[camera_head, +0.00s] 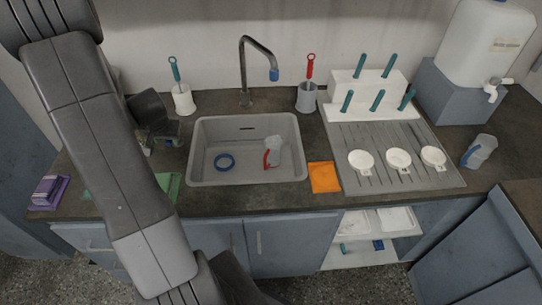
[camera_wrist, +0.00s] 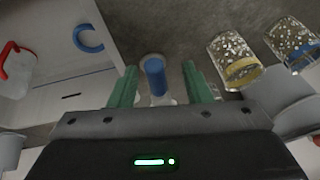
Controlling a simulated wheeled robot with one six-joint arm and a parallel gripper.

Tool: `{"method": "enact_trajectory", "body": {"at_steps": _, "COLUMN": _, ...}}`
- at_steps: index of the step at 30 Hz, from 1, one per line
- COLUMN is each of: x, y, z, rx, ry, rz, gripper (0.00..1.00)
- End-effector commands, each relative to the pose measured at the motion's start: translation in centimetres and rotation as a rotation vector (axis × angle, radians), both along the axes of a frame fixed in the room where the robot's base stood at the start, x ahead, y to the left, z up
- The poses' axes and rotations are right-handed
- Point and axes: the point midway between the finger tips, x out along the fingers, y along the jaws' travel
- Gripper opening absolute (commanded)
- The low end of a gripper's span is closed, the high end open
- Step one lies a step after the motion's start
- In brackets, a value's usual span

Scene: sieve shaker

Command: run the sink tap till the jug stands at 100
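The clear jug with a red handle (camera_head: 272,152) stands in the grey sink (camera_head: 205,130), right of its middle. It also shows at the left edge of the wrist view (camera_wrist: 14,68). Its marks and any water level are too small to read. The tap (camera_head: 244,70) arches over the sink from behind, with a blue tip; I see no stream. My gripper (camera_head: 158,141) is low over the counter left of the sink. In the wrist view its green fingers (camera_wrist: 160,88) are apart, with a blue knob or lever (camera_wrist: 155,76) between them and gaps on both sides.
Speckled jars (camera_wrist: 236,62) stand beside the fingers. Brush holders (camera_head: 184,100) flank the tap. An orange cloth (camera_head: 324,177), a draining board (camera_head: 390,180) and a blue-handled jug (camera_head: 479,151) are to the right.

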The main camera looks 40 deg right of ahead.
Motion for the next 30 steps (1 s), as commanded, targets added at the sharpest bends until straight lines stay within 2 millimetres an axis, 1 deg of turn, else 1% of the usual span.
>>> {"method": "enact_trajectory", "body": {"at_steps": 7, "x": -0.1, "y": 0.0, "z": 0.1, "rx": 0.000, "ry": 0.001, "rz": 0.000, "gripper": 0.44}}
{"method": "enact_trajectory", "body": {"at_steps": 11, "x": -0.4, "y": 0.0, "z": 0.8, "rx": -0.001, "ry": 0.001, "rz": 0.000, "gripper": 0.44}}
{"method": "enact_trajectory", "body": {"at_steps": 17, "x": -1.5, "y": 0.3, "z": 3.4, "rx": -0.001, "ry": -0.003, "rz": -0.001, "gripper": 0.44}}
{"method": "enact_trajectory", "body": {"at_steps": 30, "x": -4.4, "y": 1.2, "z": 10.0, "rx": 0.000, "ry": -0.004, "rz": 0.000, "gripper": 0.44}}
